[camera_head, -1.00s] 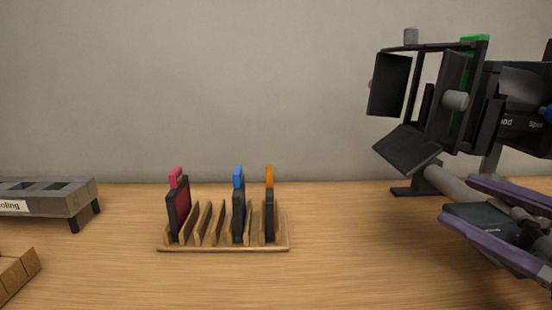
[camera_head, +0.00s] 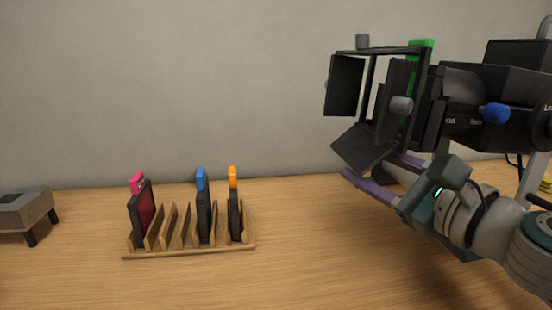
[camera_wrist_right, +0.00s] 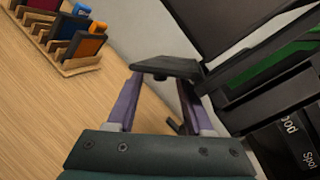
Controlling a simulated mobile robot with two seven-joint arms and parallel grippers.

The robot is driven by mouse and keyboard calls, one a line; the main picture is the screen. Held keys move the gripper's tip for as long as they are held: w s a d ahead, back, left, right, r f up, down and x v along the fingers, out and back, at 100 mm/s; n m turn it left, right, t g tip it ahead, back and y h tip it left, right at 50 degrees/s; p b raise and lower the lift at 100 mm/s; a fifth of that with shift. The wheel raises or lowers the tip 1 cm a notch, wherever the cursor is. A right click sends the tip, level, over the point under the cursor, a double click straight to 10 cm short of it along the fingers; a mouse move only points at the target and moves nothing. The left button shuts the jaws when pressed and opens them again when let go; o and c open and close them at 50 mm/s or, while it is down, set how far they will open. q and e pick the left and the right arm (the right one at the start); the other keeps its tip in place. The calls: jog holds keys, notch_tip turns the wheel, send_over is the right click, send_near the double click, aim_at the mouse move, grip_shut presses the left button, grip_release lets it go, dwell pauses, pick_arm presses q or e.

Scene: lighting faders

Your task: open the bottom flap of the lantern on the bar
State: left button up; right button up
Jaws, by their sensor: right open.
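The black lantern (camera_head: 460,85) hangs at the upper right with its frame of flaps facing left. My right gripper (camera_head: 372,170) has purple fingers and is open just below and behind this flap. In the right wrist view the open gripper (camera_wrist_right: 155,88) has a dark plate, apparently the bottom flap (camera_wrist_right: 165,68), across its fingertips. I cannot tell whether they touch it or how deep it sits between them. My left gripper is not in view.
A wooden rack (camera_head: 190,250) with pink, blue and orange tabbed holders stands on the table left of centre. A grey box on legs (camera_head: 25,212) is at the left edge. The table between rack and lantern is clear. A blue knob (camera_head: 494,113) sticks out from the lantern's side.

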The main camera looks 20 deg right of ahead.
aim_at(351, 161)
grip_shut()
dwell(0.3)
jog(key=shift+a, duration=0.1)
dwell(0.4)
jog(key=m+b, duration=0.1)
jog(key=a+m+t+b, duration=0.1)
jog(key=m, duration=0.1)
jog(key=m+b, duration=0.1)
jog(key=shift+w+a+r+m+t, duration=0.2)
jog(key=shift+r+m+t, duration=0.1)
jog(key=shift+m, duration=0.1)
jog(key=m, duration=0.1)
jog(key=r+m+h+b, duration=0.1)
jog(key=m, duration=0.1)
jog(key=m+t, duration=0.1)
jog(key=m, duration=0.1)
jog(key=shift+w+a+r+h, duration=0.1)
jog(key=shift+a+r+h, duration=0.05)
jog(key=shift+a+h, duration=0.25)
jog(key=shift+a+r+m+t+h+b, duration=0.1)
jog(key=shift+r+m+t+h+b, duration=0.15)
jog(key=shift+m, duration=0.5)
jog(key=shift+a+r+m+t+h+b, duration=0.1)
jog(key=shift+r+m+h+b, duration=0.2)
jog(key=shift+m, duration=0.45)
